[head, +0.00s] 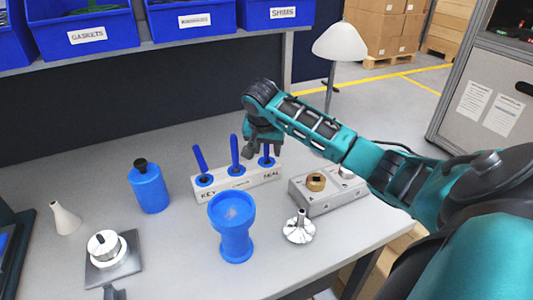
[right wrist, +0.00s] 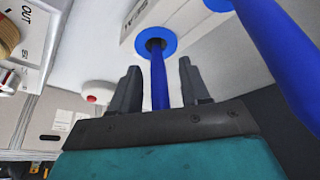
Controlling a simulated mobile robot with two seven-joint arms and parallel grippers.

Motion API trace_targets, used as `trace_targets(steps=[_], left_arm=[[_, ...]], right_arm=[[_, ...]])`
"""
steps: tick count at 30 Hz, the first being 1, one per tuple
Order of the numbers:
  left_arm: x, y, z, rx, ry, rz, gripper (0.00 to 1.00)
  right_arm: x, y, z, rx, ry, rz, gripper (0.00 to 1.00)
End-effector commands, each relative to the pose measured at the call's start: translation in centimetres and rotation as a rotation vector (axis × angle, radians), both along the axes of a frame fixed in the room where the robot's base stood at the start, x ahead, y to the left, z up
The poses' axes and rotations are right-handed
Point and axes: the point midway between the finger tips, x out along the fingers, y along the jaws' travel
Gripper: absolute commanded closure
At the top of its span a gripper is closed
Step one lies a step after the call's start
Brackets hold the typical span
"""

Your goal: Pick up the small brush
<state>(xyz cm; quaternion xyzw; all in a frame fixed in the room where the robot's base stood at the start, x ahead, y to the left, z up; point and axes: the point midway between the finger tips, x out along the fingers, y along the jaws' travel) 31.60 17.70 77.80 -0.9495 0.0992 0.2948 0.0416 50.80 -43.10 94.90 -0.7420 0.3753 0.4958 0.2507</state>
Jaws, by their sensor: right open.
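A pale holder block (head: 237,187) on the table carries three upright blue-handled tools. They are the left one (head: 200,160) by the KEY label, the middle one (head: 235,150), and the right one (head: 266,160) by the SEAL label. Their lower ends are hidden in the block, so I cannot tell which is the small brush. My right gripper (head: 262,146) is above the right end of the block. In the right wrist view, my right gripper (right wrist: 159,66) is open, with the blue handle (right wrist: 160,88) standing between its fingers. My left gripper is not in view.
A blue cup (head: 234,230) stands in front of the holder, a blue bottle (head: 149,188) left of it. A grey block with a brass fitting (head: 316,182) is close on the right. A shiny metal part (head: 299,228) lies near the front edge. Blue bins (head: 82,30) are above.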

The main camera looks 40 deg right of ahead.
Motion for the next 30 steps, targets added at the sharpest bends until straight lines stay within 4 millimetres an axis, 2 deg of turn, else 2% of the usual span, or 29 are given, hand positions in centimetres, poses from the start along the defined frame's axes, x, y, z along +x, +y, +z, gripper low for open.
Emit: trace_targets(steps=[5, 19, 30], left_arm=[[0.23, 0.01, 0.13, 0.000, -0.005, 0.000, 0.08], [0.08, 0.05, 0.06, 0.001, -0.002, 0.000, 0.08], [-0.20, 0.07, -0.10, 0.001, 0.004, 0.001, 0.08]], right_arm=[[0.00, 0.03, 0.00, 0.000, 0.000, 0.000, 0.55], [0.01, 0.04, 0.05, 0.001, -0.001, 0.000, 1.00], [0.01, 0.03, 0.07, 0.001, -0.001, 0.000, 1.00]])
